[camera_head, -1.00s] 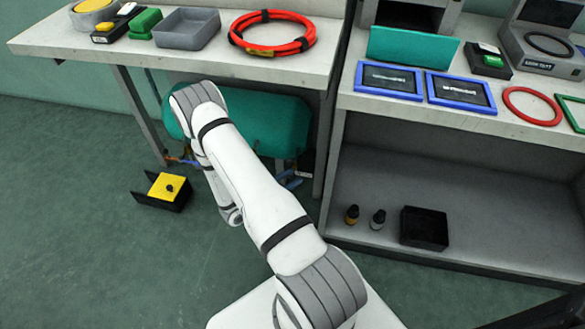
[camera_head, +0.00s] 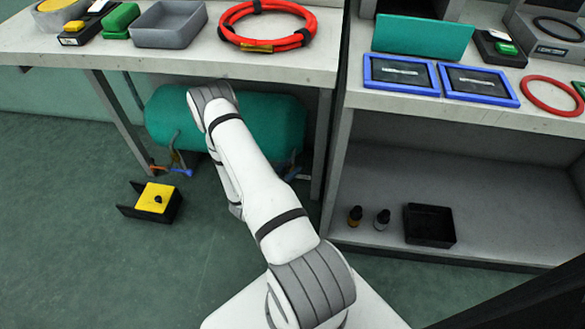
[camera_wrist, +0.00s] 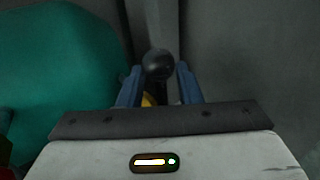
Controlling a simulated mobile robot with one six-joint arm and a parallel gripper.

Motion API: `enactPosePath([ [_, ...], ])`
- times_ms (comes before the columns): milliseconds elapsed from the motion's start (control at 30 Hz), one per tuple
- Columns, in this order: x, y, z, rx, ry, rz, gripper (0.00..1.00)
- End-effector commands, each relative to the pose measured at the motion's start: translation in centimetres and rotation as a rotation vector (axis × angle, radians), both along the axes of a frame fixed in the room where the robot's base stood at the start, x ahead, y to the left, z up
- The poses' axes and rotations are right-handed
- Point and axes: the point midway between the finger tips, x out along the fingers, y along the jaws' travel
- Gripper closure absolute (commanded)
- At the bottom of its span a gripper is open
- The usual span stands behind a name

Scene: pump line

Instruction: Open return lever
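The fingers are apart, with gaps on both sides of the knob. A bit of yellow (camera_wrist: 148,100) shows below the knob. I cannot tell whether this knob belongs to the return lever. In the head view, a teal tank (camera_head: 275,125) lies under the left table, with an orange handle (camera_head: 158,168) and a blue handle (camera_head: 182,172) low at its left. My gripper is hidden behind my arm there.
The teal tank (camera_wrist: 55,65) fills the left of the wrist view. A black box with a yellow top (camera_head: 153,198) sits on the floor at left. The left table's top (camera_head: 330,60) is above the tank; a shelf unit (camera_head: 375,245) stands to the right.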

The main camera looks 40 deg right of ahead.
Motion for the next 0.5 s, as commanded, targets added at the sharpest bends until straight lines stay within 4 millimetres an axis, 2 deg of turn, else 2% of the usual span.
enactPosePath([
  [100,0.04,-0.85,-0.03,-0.001,0.0,-0.002,0.69],
  [400,0.04,-1.08,0.04,-0.001,0.001,-0.002,0.69],
  [500,0.03,-1.09,0.03,-0.001,0.001,-0.002,0.77],
])
